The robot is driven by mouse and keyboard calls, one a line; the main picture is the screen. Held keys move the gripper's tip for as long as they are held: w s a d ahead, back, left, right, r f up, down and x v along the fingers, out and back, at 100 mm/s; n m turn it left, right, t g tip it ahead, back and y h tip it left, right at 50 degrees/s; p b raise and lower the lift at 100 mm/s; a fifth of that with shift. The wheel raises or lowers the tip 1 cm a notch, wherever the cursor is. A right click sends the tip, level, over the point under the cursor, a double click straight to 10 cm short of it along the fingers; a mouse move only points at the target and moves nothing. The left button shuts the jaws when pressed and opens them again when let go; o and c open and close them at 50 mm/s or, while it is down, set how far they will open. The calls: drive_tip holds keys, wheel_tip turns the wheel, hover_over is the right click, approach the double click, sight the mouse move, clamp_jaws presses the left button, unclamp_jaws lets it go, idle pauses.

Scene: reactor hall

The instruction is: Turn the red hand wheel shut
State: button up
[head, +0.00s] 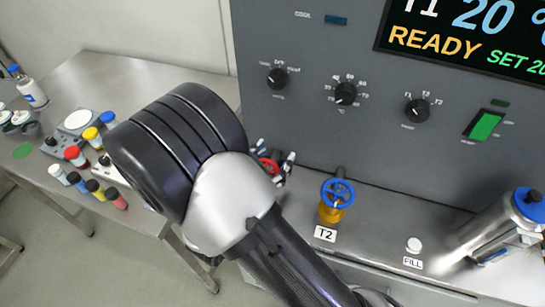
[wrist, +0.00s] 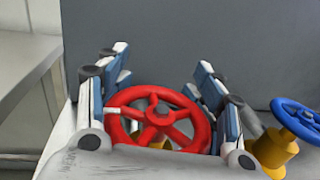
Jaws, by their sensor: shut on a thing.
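The red hand wheel (wrist: 158,94) sits in the middle of the wrist view, on a yellow valve body partly seen through its spokes. A small white mark shows on the left of its rim. My gripper (wrist: 160,110) has one finger on each side of the wheel and is shut on its rim. In the head view my arm hides most of the red wheel (head: 268,164), and the gripper's fingers (head: 273,166) show only in part beside it. How far the wheel is turned cannot be told.
A blue hand wheel (head: 338,193) on a yellow valve labelled T2 stands to the right. A metal flask with a blue cap (head: 528,204) stands further right. The grey panel (head: 310,100) with knobs rises behind. A side table (head: 160,70) at left holds several coloured vials.

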drive_tip(key=shift+f, duration=0.1)
drive_tip(key=shift+c, duration=0.9)
drive_tip(key=shift+s+m+h, duration=0.1)
drive_tip(key=shift+m+h, duration=0.2)
drive_tip(key=shift+h, duration=0.1)
